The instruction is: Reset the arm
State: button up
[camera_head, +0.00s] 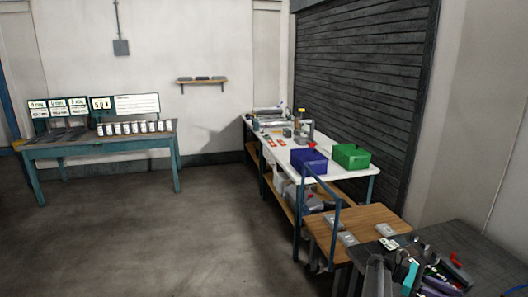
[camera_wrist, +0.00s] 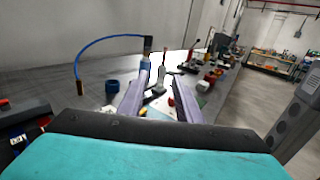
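My gripper (camera_wrist: 160,88) shows in the wrist view as two pale purple-grey fingers pointing away from the camera. The fingers are apart, with a gap between them, and nothing is clearly held. They are over or near a grey table (camera_wrist: 115,72); the exact height cannot be told. Small items, some red, lie beyond and between the fingers.
In the head view, a white table (camera_head: 330,164) carries a blue bin (camera_head: 309,161) and a green bin (camera_head: 351,157). A teal table (camera_head: 100,145) stands left. The floor between is clear.

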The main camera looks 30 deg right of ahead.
jog(key=w+a+f+n+t+h+b, duration=0.2)
jog(key=w+a+f+n+t+b, duration=0.15)
jog(key=w+a+f, duration=0.7)
jog(key=w+a+f+n+t+h+b, duration=0.25)
jog(key=w+a+f+n, duration=0.2)
jog(key=a+f, duration=1.05)
jog(key=s+a+f+m+t+y+b, duration=0.1)
jog(key=s+a+f+m+y, duration=0.3)
jog(key=a, duration=0.9)
jog(key=s+a+f+m+t+y+b, duration=0.1)
jog(key=s+a+f+m+y, duration=0.3)
jog(key=a+f, duration=0.6)
jog(key=s+a+f+m+t+y+b, duration=0.1)
jog(key=s+a+f+m+y, duration=0.3)
jog(key=a, duration=1.3)
notch_tip(320, 180, down, 4)
jog(key=shift+r+m+t, duration=0.25)
jog(key=shift+m+t, duration=0.25)
jog(key=shift+t, duration=0.3)
